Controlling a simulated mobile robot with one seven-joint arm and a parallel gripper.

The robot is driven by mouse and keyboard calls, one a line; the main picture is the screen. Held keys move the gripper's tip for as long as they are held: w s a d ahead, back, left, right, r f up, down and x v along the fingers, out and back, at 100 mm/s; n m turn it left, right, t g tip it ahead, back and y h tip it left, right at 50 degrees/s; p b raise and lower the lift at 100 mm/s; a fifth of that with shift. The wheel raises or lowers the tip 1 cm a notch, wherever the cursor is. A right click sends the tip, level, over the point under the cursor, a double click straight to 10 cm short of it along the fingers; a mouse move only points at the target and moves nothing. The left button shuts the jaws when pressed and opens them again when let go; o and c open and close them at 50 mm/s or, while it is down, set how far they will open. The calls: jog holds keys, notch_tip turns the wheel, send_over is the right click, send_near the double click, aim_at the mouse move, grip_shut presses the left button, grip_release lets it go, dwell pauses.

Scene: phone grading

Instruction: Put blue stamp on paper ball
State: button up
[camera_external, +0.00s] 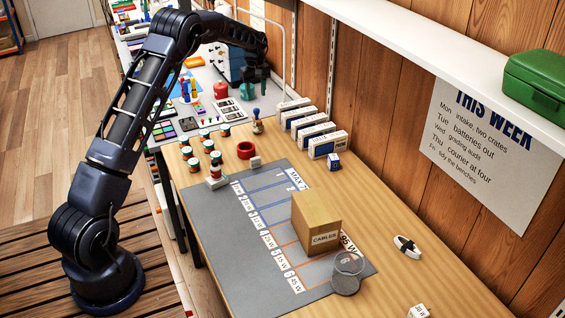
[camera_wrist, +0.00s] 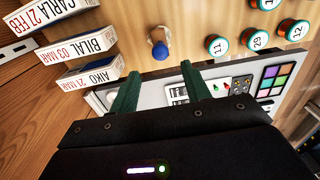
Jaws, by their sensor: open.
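The blue stamp (camera_external: 257,121), with a blue knob on a pale wooden body, stands upright on the wooden table near the white boxes. In the wrist view the blue stamp (camera_wrist: 160,47) shows just beyond the fingertips, about centred between them. My gripper (camera_external: 257,84) is open and empty, above the far bench behind the stamp. Its two green fingers show apart in the wrist view (camera_wrist: 157,80). I cannot make out a paper ball for certain; a small white object (camera_external: 255,162) lies near the red ring, and its shape is too small to tell.
White labelled boxes (camera_external: 310,128) stand right of the stamp. Several green-and-white tins (camera_external: 209,146) and a red ring (camera_external: 246,150) are nearby.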

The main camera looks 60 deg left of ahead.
jog(key=shift+d+r, duration=0.15)
jog(key=shift+r, duration=0.3)
jog(key=s+d+r+m+t, duration=0.15)
jog(key=d+r+m, duration=0.25)
jog(key=d+r, duration=1.2)
jog(key=s+d+r+m, duration=0.2)
jog(key=s+d+r, duration=0.3)
jog(key=d, duration=0.5)
jog(key=s+d+r+m, duration=0.2)
jog(key=s+d+r, duration=0.4)
jog(key=d, duration=0.3)
jog(key=s+d+r+m+t, duration=0.2)
jog(key=s+d+m, duration=0.1)
jog(key=s+d, duration=0.55)
jog(key=s+d+f+m, duration=0.1)
jog(key=s+d+m, duration=0.1)
jog(key=s+d, duration=0.2)
jog(key=s+d+f+m, duration=0.2)
jog(key=s+d, duration=0.2)
jog(key=s, duration=0.7)
jog(key=s+d+f+m+t, duration=0.1)
jog(key=s+d+f+m, duration=0.1)
jog(key=s+d, duration=0.3)
jog(key=s+m, duration=0.1)
jog(key=s, duration=0.2)
jog(key=shift+f, duration=0.2)
jog(key=shift+s+d, duration=0.1)
